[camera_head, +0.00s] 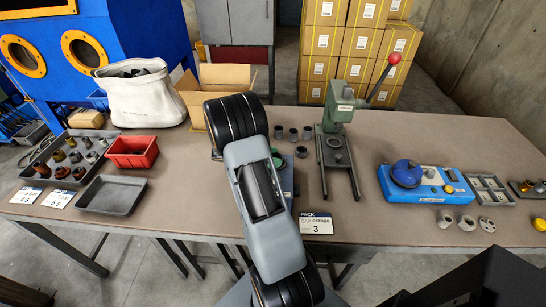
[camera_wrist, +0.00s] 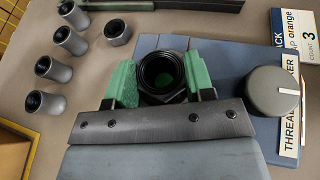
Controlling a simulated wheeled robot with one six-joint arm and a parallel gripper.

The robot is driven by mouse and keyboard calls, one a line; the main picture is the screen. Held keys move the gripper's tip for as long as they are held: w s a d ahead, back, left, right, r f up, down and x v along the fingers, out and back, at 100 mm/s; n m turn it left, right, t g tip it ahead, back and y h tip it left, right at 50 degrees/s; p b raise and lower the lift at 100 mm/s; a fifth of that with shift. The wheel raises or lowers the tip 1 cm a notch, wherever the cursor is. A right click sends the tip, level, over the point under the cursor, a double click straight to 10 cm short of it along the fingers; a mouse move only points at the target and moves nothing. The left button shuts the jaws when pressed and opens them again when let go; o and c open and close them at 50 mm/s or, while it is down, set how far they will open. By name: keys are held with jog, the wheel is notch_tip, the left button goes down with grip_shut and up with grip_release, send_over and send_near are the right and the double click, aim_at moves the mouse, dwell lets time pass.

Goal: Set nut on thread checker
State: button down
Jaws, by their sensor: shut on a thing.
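My gripper (camera_wrist: 158,80) has green fingertips and is shut on a dark hex nut (camera_wrist: 163,70), one finger on each side. In the head view my arm hides the nut and most of the checker.
Several grey sleeves (camera_wrist: 70,40) and a grey hex nut (camera_wrist: 117,32) stand left of the gripper. A green press (camera_head: 340,110) with a red-knobbed lever is close on the right. A "PACK" card (camera_head: 317,225) lies at the front edge. A red bin (camera_head: 132,151) is farther left.

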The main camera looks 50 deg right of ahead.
jog(key=c, duration=0.8)
grip_release()
jog(key=shift+p+v, duration=2.1)
jog(key=shift+v, duration=3.45)
jog(key=shift+d, duration=0.1)
